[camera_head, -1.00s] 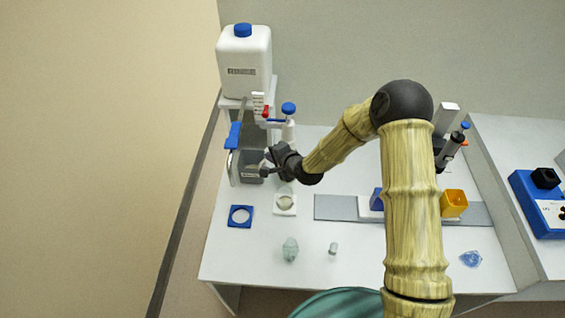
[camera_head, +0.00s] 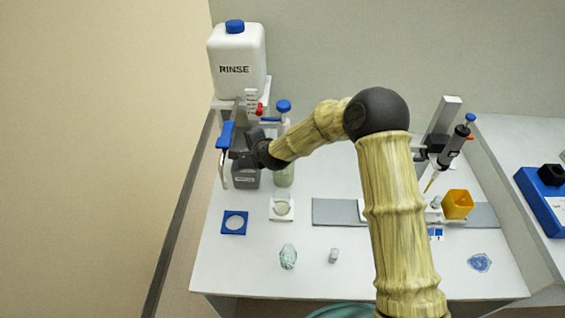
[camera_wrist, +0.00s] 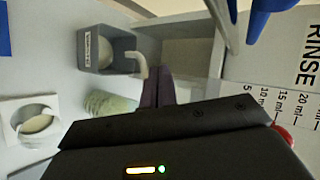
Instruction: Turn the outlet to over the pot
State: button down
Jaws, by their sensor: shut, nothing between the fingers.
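A pale curved outlet tube (camera_wrist: 138,64) hangs at the mouth of a grey labelled box (camera_wrist: 108,52) in the wrist view. My gripper (camera_wrist: 157,82) is shut and empty, its dark fingers just right of the tube; I cannot tell whether they touch. In the head view my gripper (camera_head: 240,156) is above the grey box (camera_head: 246,178), hiding the outlet. A round pale dish (camera_head: 282,207) sits in a white square holder; I cannot tell which vessel is the pot.
The white RINSE jug (camera_head: 237,65) stands on a shelf behind. A blue lever (camera_head: 226,134) with a bent metal tube is close left of my gripper.

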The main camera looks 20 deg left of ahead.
jog(key=shift+s+a, duration=0.15)
jog(key=shift+a, duration=0.25)
jog(key=shift+d, duration=0.2)
